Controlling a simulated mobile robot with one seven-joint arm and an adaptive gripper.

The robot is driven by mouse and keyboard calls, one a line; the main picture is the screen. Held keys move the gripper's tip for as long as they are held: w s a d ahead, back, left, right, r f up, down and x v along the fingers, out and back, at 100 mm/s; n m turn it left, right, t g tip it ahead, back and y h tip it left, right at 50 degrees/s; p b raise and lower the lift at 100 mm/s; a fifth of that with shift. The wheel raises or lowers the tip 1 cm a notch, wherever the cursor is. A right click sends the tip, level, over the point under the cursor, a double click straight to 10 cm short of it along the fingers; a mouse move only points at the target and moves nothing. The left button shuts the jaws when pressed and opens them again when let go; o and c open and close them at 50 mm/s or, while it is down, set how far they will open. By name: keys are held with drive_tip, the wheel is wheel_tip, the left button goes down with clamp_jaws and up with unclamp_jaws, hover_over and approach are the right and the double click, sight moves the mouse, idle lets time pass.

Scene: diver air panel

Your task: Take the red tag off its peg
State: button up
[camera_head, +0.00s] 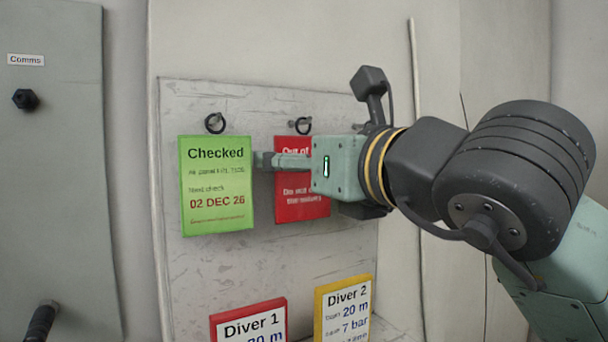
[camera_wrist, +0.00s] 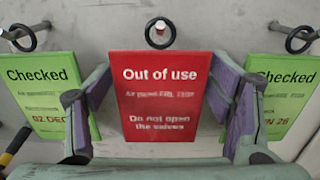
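The red tag (camera_head: 302,207) reads "Out of use" and hangs by a black ring (camera_wrist: 160,34) on a metal peg (camera_wrist: 160,24). In the head view my gripper (camera_head: 266,161) covers part of it. In the wrist view the red tag (camera_wrist: 160,122) is upright and centred between my two fingers (camera_wrist: 163,84), one at each side edge. The fingers are spread about as wide as the tag. I cannot tell whether the pads touch its edges.
A green "Checked" tag (camera_head: 215,185) hangs close on the left, near the fingertip. Another green tag (camera_wrist: 282,95) hangs on the right. Below stand the Diver 1 sign (camera_head: 248,322) and the Diver 2 sign (camera_head: 344,308). The grey board (camera_head: 280,262) is right behind the tags.

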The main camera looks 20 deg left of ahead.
drive_tip(key=c, duration=0.6)
drive_tip(key=shift+c, duration=0.2)
drive_tip(key=shift+r+b, duration=0.25)
drive_tip(key=shift+b, duration=0.1)
drive_tip(key=b+v, duration=0.2)
drive_tip(key=v, duration=1.6)
drive_tip(key=shift+b, duration=0.4)
